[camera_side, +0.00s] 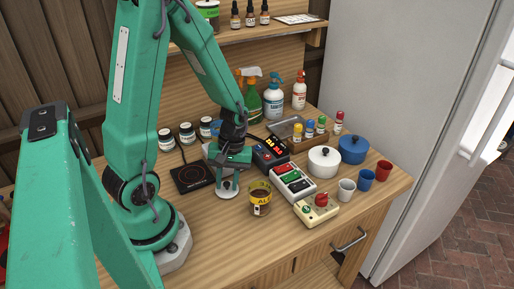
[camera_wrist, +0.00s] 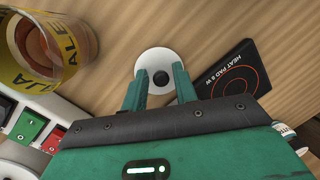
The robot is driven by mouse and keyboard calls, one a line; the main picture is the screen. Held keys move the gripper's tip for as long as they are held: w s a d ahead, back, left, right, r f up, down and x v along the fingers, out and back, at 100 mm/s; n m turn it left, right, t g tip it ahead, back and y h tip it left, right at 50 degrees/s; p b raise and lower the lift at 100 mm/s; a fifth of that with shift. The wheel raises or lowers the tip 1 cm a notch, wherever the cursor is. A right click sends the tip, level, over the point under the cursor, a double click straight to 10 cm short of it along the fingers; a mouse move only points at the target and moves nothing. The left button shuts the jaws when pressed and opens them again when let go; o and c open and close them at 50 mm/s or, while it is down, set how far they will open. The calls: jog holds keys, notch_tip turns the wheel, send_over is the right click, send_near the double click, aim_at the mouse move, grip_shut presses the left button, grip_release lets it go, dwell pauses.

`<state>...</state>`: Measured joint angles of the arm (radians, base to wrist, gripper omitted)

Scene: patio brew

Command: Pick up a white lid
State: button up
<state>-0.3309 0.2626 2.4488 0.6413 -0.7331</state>
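In the side view the lid (camera_side: 226,194) shows below my gripper (camera_side: 229,183). In the wrist view my gripper (camera_wrist: 160,72) is open. Part of the lid is hidden behind the fingers. How high the fingertips are above the lid is hard to tell.
A jar with a yellow ALE band (camera_side: 260,198) stands close to the lid's right. A black heat pad (camera_side: 191,177) lies to its left. A switch box (camera_side: 292,184), white pot (camera_side: 323,163), blue pot (camera_side: 353,150) and several cups stand further right. The bench front is clear.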

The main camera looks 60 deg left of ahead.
aim_at(227, 183)
grip_shut()
jog(key=shift+r, duration=0.1)
jog(key=s+v, duration=0.1)
jog(key=v, duration=0.8)
jog(key=shift+s+d+r, duration=0.3)
jog(key=shift+s+r, duration=0.05)
jog(key=shift+r, duration=0.2)
dwell(0.4)
